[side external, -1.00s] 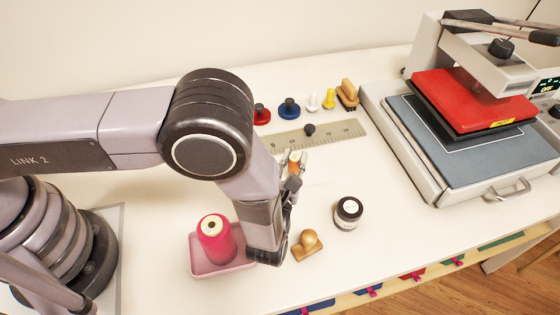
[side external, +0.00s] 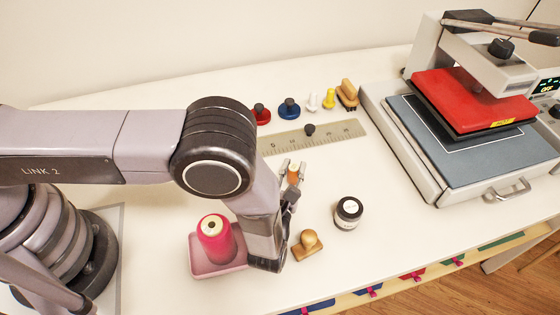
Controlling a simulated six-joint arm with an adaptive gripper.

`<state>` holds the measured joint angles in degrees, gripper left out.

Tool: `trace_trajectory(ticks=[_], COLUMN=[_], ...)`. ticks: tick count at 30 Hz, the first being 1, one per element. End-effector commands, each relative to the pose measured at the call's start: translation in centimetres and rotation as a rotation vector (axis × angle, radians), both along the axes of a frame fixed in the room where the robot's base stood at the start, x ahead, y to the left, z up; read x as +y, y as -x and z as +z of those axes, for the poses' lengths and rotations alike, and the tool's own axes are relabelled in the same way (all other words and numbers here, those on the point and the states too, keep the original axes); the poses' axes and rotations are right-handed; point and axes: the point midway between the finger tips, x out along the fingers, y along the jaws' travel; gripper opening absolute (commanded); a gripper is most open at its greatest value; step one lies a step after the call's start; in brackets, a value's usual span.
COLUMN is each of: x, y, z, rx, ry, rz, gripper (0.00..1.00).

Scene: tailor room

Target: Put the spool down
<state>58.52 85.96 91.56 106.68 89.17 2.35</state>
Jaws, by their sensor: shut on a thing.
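A small orange spool (side external: 293,174) is between the fingers of my gripper (side external: 292,170), which is shut on it. The spool is partly hidden by the fingers. It is over the white table, below the ruler in the picture; I cannot tell whether it touches the tabletop. A larger pink thread cone (side external: 214,243) stands upright in a pink tray (side external: 203,269), left of my wrist.
A steel ruler (side external: 330,134) with a dark knob lies behind my gripper. Small red, blue, white and yellow items line the back. A heat press (side external: 470,110) fills the right.

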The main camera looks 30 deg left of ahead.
Motion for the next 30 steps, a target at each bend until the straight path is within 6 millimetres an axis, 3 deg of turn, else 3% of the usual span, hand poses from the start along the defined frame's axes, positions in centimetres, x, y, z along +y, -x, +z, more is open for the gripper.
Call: trace_trajectory(ticks=[16,17,23,30], x=[0.0,0.0,0.1,0.1], y=[0.0,0.0,0.0,0.1], z=[-1.1,-1.2,-1.2,-1.3], rx=[0.000,0.000,0.002,0.002], ry=[0.000,-0.001,-0.003,-0.004], rz=[0.000,0.000,0.000,0.000], gripper=[0.06,0.25,0.52,0.55])
